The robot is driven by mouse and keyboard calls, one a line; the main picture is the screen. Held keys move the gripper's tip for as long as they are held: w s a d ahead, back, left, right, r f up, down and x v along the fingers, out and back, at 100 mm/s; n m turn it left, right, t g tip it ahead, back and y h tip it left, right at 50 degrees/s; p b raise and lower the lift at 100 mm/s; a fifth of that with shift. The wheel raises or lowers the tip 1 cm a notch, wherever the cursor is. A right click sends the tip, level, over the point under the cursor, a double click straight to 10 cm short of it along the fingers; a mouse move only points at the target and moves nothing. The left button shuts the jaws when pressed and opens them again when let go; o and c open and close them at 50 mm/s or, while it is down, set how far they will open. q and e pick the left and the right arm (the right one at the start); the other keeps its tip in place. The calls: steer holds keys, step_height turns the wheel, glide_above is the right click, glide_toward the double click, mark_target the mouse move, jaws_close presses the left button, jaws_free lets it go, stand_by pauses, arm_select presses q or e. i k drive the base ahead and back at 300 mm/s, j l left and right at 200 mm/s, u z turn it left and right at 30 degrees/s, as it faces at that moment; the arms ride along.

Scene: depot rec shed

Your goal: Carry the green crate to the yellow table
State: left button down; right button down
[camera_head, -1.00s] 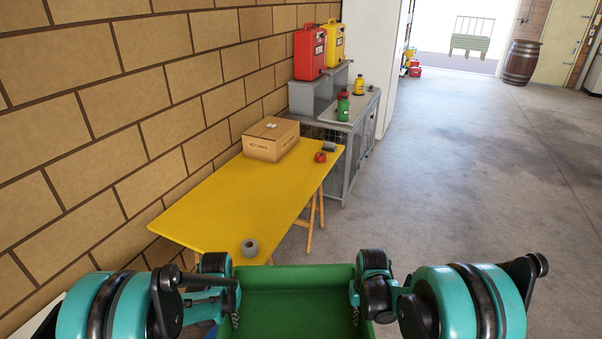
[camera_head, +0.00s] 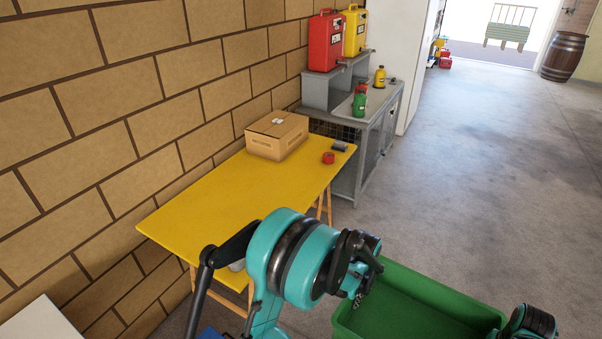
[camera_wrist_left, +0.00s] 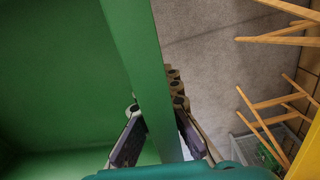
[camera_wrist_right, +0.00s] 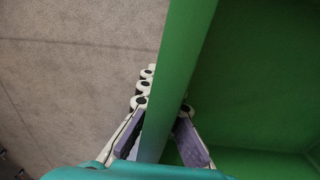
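The green crate (camera_head: 432,292) is at the lower right of the head view, its visible inside empty, its near part cut off by the frame. My left gripper (camera_head: 362,288) is shut on its left wall; the left wrist view shows that wall (camera_wrist_left: 140,60) between the fingers. My right gripper (camera_wrist_right: 163,107) has its fingers on both sides of the opposite wall (camera_wrist_right: 180,50); in the head view only part of it shows at the right. The yellow table (camera_head: 205,205) stands left of and beyond the crate, along the wall.
A grey bench (camera_head: 352,150) stands beyond. Floor at right is clear.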

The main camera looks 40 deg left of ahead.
mark_target(272, 188)
steer(key=i+u, duration=0.2)
steer(key=i, duration=0.95)
steer(key=i+u, duration=0.3)
steer(key=i+l+u, duration=0.25)
steer(key=i, duration=0.2)
steer(key=i+l+u, duration=0.1)
steer(key=i+u, duration=0.4)
steer(key=u, duration=0.25)
steer(key=i+l+u, duration=0.1)
steer(key=u, duration=0.4)
steer(key=i+l+u, duration=0.25)
steer(key=u, duration=0.2)
steer(key=i+l+u, duration=0.15)
steer(key=i+u, duration=0.2)
steer(key=i+l+u, duration=0.2)
steer(key=u, duration=0.2)
